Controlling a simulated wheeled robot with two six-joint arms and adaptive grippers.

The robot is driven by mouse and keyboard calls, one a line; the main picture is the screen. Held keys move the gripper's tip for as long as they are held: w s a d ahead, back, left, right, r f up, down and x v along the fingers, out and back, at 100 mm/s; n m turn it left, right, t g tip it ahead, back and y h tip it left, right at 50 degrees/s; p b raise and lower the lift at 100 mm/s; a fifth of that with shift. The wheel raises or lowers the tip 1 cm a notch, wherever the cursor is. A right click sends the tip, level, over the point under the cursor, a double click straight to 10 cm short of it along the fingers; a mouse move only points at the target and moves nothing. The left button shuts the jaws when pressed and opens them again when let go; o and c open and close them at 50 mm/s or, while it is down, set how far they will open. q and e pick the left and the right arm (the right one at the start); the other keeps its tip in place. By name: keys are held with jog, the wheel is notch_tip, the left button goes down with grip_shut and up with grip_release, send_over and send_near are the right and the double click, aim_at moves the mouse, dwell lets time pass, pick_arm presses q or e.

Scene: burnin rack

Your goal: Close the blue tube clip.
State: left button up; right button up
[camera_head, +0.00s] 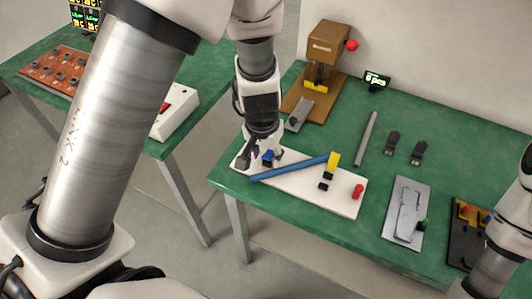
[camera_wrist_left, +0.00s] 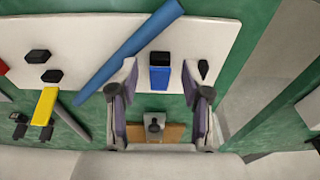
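The blue tube clip (camera_head: 267,156) is a small block on a white board (camera_head: 289,187); in the left wrist view the blue clip (camera_wrist_left: 160,76) has a dark end. I cannot tell whether its lid is up or down. A long blue tube (camera_head: 291,169) lies slantwise over the board, beside the blue clip rather than in it. My left gripper (camera_head: 260,157) points down over the clip. In the left wrist view my left gripper (camera_wrist_left: 161,77) is open, a finger on each side of the clip, seemingly without touching it. My right gripper is out of view.
A yellow clip (camera_head: 333,160), dark blocks (camera_head: 324,186) and a red knob (camera_head: 358,191) stand on the board. A grey rod (camera_head: 366,139), grey plate (camera_head: 401,223) and brown press (camera_head: 325,47) are on the green table (camera_head: 435,125). My right arm shows at the right edge.

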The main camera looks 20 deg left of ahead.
pick_arm(q)
notch_tip(320, 180, up, 12)
jog(key=s, duration=0.1)
jog(key=shift+s, duration=0.25)
jog(key=shift+c, duration=1)
jog(key=shift+w+r+p, duration=0.1)
jog(key=shift+r+p, duration=0.35)
jog(key=shift+p, duration=0.25)
jog(key=c, duration=0.5)
jog(key=r+p, duration=0.1)
jog(key=p, duration=0.2)
jog(key=w+r+p, duration=0.1)
jog(key=r+p, duration=0.1)
jog(key=p, duration=0.2)
jog(key=shift+r, duration=0.2)
grip_shut()
jog(key=b, duration=0.2)
send_over(268, 155)
notch_tip(268, 155, down, 11)
jog(key=shift+w+r, duration=0.1)
jog(key=shift+r, duration=0.05)
jog(key=f+b, duration=0.2)
jog(key=f, duration=0.1)
jog(key=shift+s, duration=0.35)
jog(key=shift+s+f+b, duration=0.25)
jog(key=shift+f+b, duration=0.2)
jog(key=shift+b, duration=0.1)
